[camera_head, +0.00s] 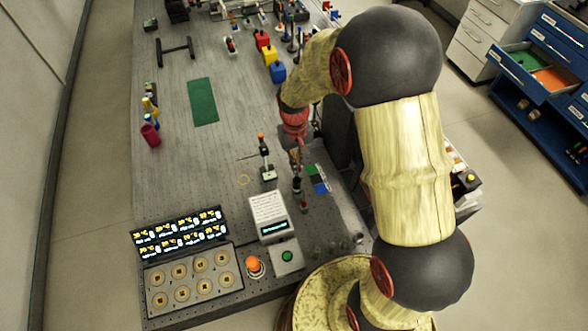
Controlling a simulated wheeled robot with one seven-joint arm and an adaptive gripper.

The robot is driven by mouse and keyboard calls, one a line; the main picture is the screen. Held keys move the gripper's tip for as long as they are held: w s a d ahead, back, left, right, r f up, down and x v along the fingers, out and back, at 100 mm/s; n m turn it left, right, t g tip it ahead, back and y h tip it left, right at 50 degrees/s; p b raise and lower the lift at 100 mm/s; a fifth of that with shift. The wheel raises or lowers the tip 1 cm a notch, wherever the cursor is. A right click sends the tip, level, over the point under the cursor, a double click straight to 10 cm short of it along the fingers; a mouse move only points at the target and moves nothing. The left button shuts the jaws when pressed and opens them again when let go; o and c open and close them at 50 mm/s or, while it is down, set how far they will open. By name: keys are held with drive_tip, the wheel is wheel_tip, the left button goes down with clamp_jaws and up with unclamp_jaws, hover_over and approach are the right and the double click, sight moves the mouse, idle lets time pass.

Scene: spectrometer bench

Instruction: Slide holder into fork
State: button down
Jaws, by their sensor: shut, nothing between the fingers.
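My gripper (296,163) points down over the right part of the bench, seen small and from above, with its fingers shut and empty. I cannot tell for sure which of these small parts is the holder and which is the fork. My arm hides part of the bench's right side.
The perforated grey bench (170,190) has a green mat (202,102), and its middle is mostly clear. In front are a white box with a display (269,213), a green-button box (287,257), an orange knob (254,265) and a panel of round sockets (190,282). Coloured blocks (269,55) stand behind.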

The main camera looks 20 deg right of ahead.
sight(296, 182)
drive_tip(key=w+t, duration=0.1)
drive_tip(key=w, duration=0.6)
drive_tip(key=f, duration=1)
drive_tip(key=shift+s+f+b, duration=0.25)
drive_tip(key=shift+b, duration=0.1)
drive_tip(key=s, duration=0.3)
drive_tip(key=shift+r, duration=0.15)
drive_tip(key=shift+s, duration=0.4)
drive_tip(key=shift+s, duration=0.1)
drive_tip(key=shift+s+p, duration=0.3)
drive_tip(key=shift+s, duration=1.05)
drive_tip(key=shift+w, duration=0.1)
